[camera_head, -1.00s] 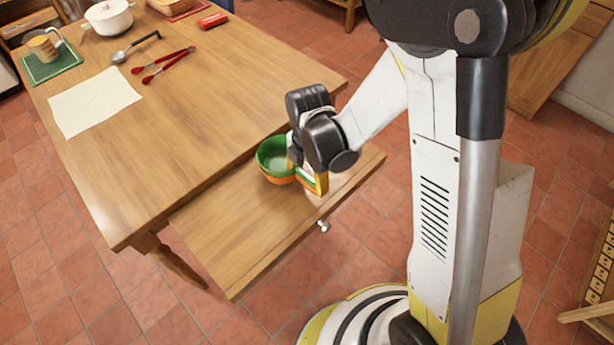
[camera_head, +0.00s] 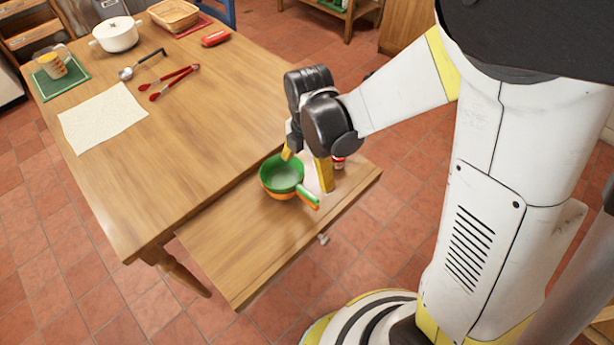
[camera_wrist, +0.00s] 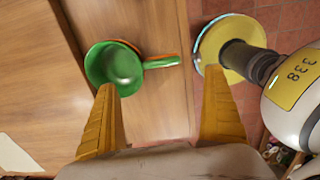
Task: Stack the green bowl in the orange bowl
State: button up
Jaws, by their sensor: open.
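The green bowl (camera_head: 283,171), which has a handle, sits inside the orange bowl (camera_head: 268,196) on the pull-out board of the table. Only the orange bowl's rim and lower side show beneath the green one. In the wrist view the green bowl (camera_wrist: 115,66) lies beyond my fingertips, with an orange edge (camera_wrist: 168,57) showing past its handle. My gripper (camera_head: 306,170) is open and empty, above and behind the bowls, with its yellow fingers apart. In the wrist view my gripper (camera_wrist: 164,90) has the handle's end ahead of the gap between its fingers.
The pull-out board (camera_head: 235,245) is bare in front of the bowls. A small red and white item (camera_head: 338,162) stands behind my finger. On the tabletop are red tongs (camera_head: 175,81), a ladle (camera_head: 140,65), a cloth (camera_head: 100,118), a white pot (camera_head: 116,35) and a basket (camera_head: 175,14).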

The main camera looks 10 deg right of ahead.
jog(key=s+d+r+m+t, duration=0.3)
jog(key=r+m, duration=0.5)
jog(key=m, duration=0.4)
jog(key=s+d+r+m+t, duration=0.4)
jog(key=s+d+r+m, duration=0.2)
jog(key=r+m, duration=0.3)
jog(key=m, duration=0.3)
jog(key=shift+s+d+r+m, duration=0.2)
jog(key=shift+d+r+m, duration=0.05)
jog(key=shift+d+m, duration=0.15)
